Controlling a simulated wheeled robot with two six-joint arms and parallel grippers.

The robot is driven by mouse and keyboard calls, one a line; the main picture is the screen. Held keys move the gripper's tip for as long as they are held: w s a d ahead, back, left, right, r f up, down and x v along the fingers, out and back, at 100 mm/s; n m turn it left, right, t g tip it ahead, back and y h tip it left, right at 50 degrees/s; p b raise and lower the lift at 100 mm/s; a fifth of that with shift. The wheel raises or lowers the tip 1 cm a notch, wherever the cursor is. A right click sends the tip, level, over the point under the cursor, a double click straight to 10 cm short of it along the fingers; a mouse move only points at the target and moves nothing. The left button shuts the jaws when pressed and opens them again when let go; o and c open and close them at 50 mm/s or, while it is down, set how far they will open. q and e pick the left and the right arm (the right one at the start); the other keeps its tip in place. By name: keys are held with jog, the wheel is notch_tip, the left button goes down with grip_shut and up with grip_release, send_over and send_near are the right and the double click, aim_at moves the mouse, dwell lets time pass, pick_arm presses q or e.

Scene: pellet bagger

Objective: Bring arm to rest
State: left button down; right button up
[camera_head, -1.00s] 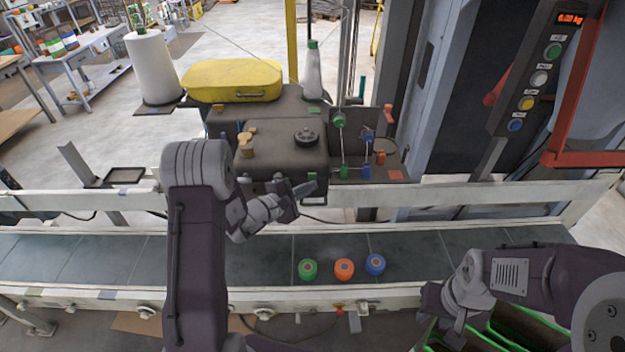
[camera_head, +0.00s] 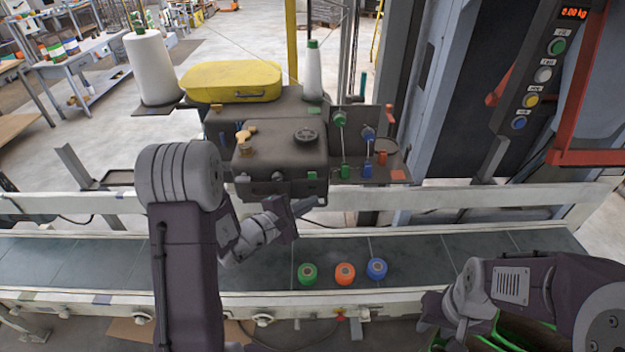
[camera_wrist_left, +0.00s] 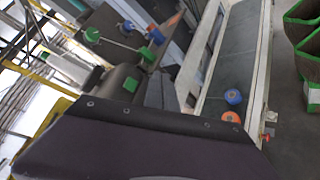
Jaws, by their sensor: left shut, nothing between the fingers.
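My left gripper (camera_head: 308,203) hangs over the conveyor, in front of the dark sewing machine head (camera_head: 280,155). It is shut and empty, with its fingers pointing right. My right gripper (camera_head: 438,310) is low at the right, by the conveyor's front rail; its fingers are too unclear to tell open from shut. A green spool (camera_head: 307,274), an orange spool (camera_head: 345,274) and a blue spool (camera_head: 376,269) stand in a row on the conveyor belt (camera_head: 440,255), apart from both grippers. In the left wrist view the blue spool (camera_wrist_left: 232,96) and orange spool (camera_wrist_left: 231,117) show; the gripper fingers do not.
A yellow case (camera_head: 232,80), a white roll (camera_head: 152,68) and a white thread cone (camera_head: 312,75) stand behind the machine. A button panel (camera_head: 540,80) is at upper right. Green-edged bags (camera_head: 520,333) lie below my right arm. The belt's left part is clear.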

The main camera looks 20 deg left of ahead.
pick_arm(q)
jog(key=s+d+r+m+g+h, duration=0.2)
jog(key=s+d+m+g+h, duration=0.15)
jog(key=d, duration=0.35)
jog(key=s+d+r+m+g+h, duration=0.2)
jog(key=s+d+r+m, duration=0.15)
jog(key=d, duration=0.25)
jog(key=s+d+f+m+g+y, duration=0.1)
jog(key=s+f+m+g, duration=0.25)
jog(key=s, duration=0.25)
jog(key=s+d+f+m+g+y, duration=0.1)
jog(key=s+d+f+m+g, duration=0.2)
jog(key=s, duration=0.4)
jog(key=s+a+f+m+g+y, duration=0.3)
jog(key=s+a+f+m+y, duration=0.15)
jog(key=a, duration=0.45)
jog(key=w+a+f+t+y, duration=0.2)
jog(key=a+y, duration=0.4)
jog(key=a, duration=0.4)
jog(key=shift+w+a+f+m+t, duration=0.2)
jog(key=shift+w+m+t, duration=0.1)
jog(key=shift+w, duration=0.4)
